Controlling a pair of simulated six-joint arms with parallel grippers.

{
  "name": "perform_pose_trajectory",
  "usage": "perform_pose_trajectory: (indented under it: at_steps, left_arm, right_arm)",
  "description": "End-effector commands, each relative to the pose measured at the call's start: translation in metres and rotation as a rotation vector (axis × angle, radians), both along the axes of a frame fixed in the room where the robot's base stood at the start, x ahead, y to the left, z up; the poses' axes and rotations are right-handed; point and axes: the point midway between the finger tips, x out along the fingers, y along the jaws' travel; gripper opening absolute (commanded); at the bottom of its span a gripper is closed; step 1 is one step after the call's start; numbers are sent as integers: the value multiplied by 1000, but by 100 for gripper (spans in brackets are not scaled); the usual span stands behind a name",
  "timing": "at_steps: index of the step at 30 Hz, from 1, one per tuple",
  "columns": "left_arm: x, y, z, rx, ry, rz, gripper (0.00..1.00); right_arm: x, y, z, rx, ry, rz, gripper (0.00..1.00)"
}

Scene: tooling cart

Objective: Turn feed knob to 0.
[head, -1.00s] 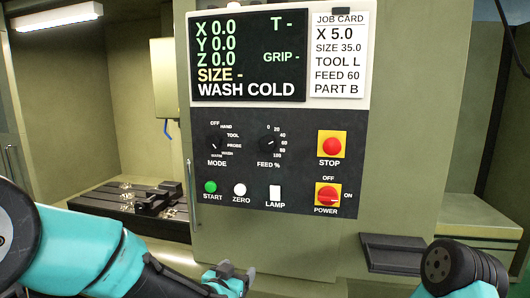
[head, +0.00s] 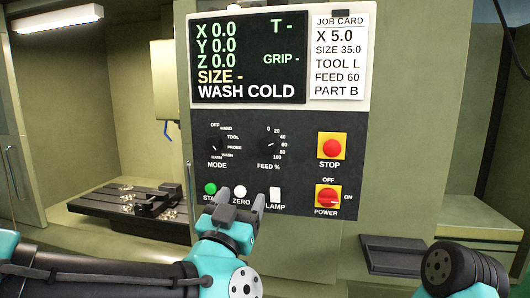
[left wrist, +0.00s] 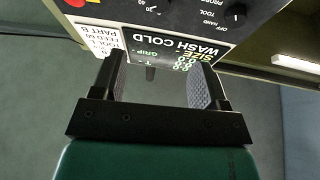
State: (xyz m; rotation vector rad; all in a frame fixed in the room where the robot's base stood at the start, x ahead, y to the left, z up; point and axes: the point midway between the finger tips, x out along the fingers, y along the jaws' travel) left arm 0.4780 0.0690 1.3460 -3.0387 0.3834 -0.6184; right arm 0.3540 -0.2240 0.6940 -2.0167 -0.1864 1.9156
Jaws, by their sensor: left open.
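The feed knob (head: 267,143) is a small black dial on the dark control panel, right of the mode knob (head: 215,143). Its scale runs from 0 at the top to 100 at the bottom right; its pointer is too small to read surely. My left gripper (head: 240,203) is open and empty, below the feed knob and apart from it, in front of the lower button row. In the left wrist view its two fingers (left wrist: 157,75) stand apart with nothing between them. There the mode knob (left wrist: 235,15) shows at the top edge. My right gripper is out of view.
Near my left fingers are the green START button (head: 210,188), the white ZERO button (head: 240,190) and the LAMP switch (head: 275,193). The red STOP button (head: 332,147) and POWER switch (head: 327,196) are at the right. The screen (head: 248,50) and job card (head: 338,55) are above.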

Motion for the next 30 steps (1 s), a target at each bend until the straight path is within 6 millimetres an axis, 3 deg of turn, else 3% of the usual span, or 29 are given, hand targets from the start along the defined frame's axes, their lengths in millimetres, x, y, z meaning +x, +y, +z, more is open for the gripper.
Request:
perform_pose_trajectory:
  at_steps: [5,30]
  left_arm:
    - [16,-4,6,-1,0,2,68]
    - [137,-37,58,0,1,0,68]
  right_arm:
    - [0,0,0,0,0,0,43]
    - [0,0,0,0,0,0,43]
